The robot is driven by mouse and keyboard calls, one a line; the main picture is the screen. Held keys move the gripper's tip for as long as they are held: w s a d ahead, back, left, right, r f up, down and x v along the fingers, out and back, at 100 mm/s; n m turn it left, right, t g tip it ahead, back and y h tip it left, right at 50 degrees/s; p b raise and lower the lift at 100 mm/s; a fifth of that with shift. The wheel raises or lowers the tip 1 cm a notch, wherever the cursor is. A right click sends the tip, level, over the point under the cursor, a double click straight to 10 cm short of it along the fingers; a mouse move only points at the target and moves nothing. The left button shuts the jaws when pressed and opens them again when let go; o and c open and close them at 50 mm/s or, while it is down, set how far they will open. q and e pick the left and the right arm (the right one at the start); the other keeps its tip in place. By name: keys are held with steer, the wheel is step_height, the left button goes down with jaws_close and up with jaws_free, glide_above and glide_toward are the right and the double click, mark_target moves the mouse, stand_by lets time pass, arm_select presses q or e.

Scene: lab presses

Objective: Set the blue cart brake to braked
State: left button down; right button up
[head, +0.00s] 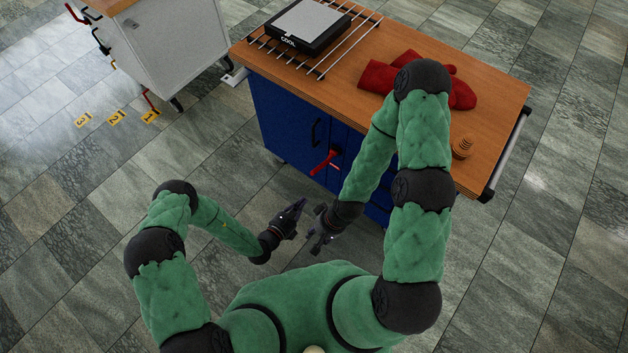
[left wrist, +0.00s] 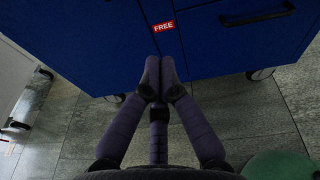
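The blue cart (head: 285,118) has a wooden top and blue doors. A red lever (head: 325,162) sticks out from its front; I cannot tell its exact setting from the head view. In the left wrist view a red label reading FREE (left wrist: 163,26) is on the blue front, just beyond the fingertips. The lever does not show clearly there. My left gripper (head: 302,203) is in front of the cart, below the lever in the picture, with its fingers (left wrist: 159,66) together and nothing seen between them. My right gripper (head: 318,226) is close beside it, with fingers apart and empty.
On the cart top (head: 370,47) are a black device marked COOL (head: 306,29), a wire rack (head: 345,42), red mitts (head: 377,77) and a small wooden piece (head: 462,148). A white cabinet (head: 165,50) stands back left. Yellow number tags (head: 116,116) mark the floor.

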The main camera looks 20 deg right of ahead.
arm_select(q)
steer(key=w+d+r+b, duration=0.2)
steer(key=w+d+b, duration=0.1)
steer(key=w+d, duration=0.3)
steer(key=shift+w+d, duration=0.35)
steer(key=shift+a+r, duration=0.1)
steer(key=shift+r, duration=0.05)
